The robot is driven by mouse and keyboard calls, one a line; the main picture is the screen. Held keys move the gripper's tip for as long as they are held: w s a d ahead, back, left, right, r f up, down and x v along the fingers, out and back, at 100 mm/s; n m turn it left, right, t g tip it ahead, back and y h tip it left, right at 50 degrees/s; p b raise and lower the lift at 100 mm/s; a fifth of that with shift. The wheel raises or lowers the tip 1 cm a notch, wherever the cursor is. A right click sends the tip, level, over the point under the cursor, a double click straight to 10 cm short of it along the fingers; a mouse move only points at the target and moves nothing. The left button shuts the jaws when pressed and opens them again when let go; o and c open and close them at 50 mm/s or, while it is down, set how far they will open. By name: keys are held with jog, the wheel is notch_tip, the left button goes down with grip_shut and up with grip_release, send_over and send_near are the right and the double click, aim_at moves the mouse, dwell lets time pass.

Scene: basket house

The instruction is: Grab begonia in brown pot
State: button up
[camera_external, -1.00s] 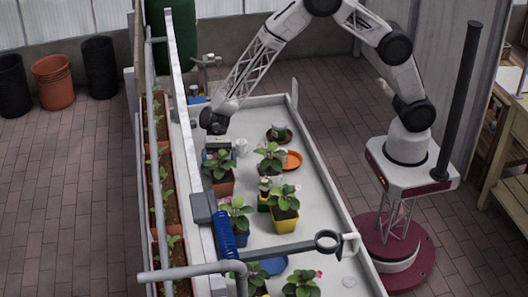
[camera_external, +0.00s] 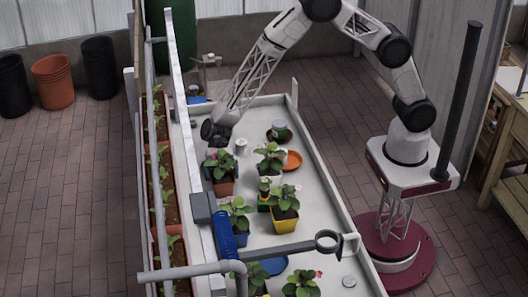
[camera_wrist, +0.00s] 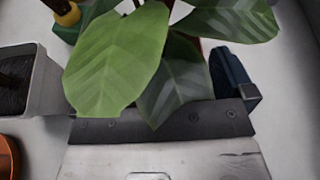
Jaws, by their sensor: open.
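The begonia (camera_external: 219,161) in the brown pot (camera_external: 223,187) stands upright at the left side of the white bench, in the external view. My gripper (camera_external: 216,146) is low at the plant's far side, its fingers largely hidden by the leaves. In the wrist view, large green leaves (camera_wrist: 118,55) overhang the gripper's dark front edge. One dark blue finger (camera_wrist: 233,78) shows to the right of the leaves. The other is mostly covered. The gripper is open. Leaves hide most of the pot, so contact with it cannot be told.
A begonia (camera_external: 269,158) in a pale pot and an orange saucer (camera_external: 292,160) are to the right. A begonia in a yellow pot (camera_external: 285,222) stands nearer. A long planter (camera_external: 161,165) and rail run along the left. A blue cylinder (camera_external: 228,234) is in front.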

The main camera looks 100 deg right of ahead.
jog(key=shift+a+f, duration=0.25)
jog(key=shift+a, duration=0.25)
jog(key=c, duration=0.8)
